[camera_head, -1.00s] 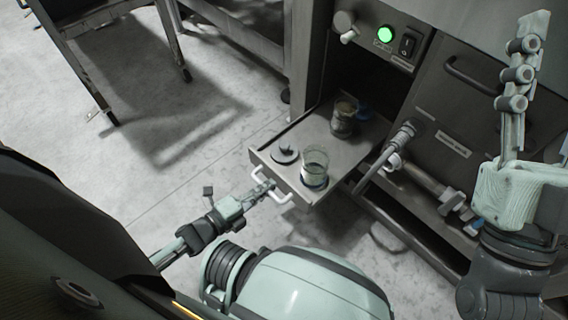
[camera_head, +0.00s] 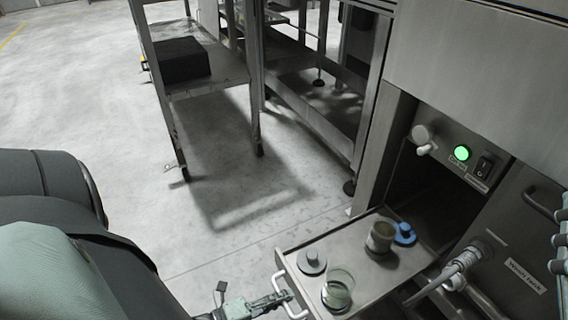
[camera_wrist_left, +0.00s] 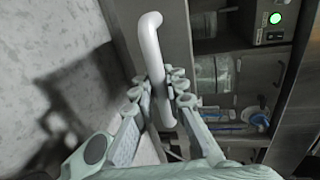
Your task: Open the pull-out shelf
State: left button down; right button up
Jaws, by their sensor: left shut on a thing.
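The pull-out shelf (camera_head: 345,243) sticks out of the washer's dark opening, with a white bar handle (camera_head: 290,290) on its front. The handle also shows in the left wrist view (camera_wrist_left: 151,48). My left gripper (camera_head: 281,299) is shut on this handle. In the left wrist view its fingers (camera_wrist_left: 163,92) lie on both sides of the bar. My right gripper (camera_head: 562,240) shows only as a sliver at the right edge, so its jaws cannot be judged.
On the shelf stand a clear glass jar (camera_head: 338,289), a brownish jar (camera_head: 381,237), a grey lid (camera_head: 311,262) and a blue lid (camera_head: 404,234). A control panel with a green light (camera_head: 462,153) sits above. A metal cart (camera_head: 215,75) stands on the floor behind.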

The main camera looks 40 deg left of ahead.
pick_arm(q)
jog(key=c, duration=1.8)
grip_release()
jog(key=v, duration=1.2)
jog(key=shift+s, duration=0.15)
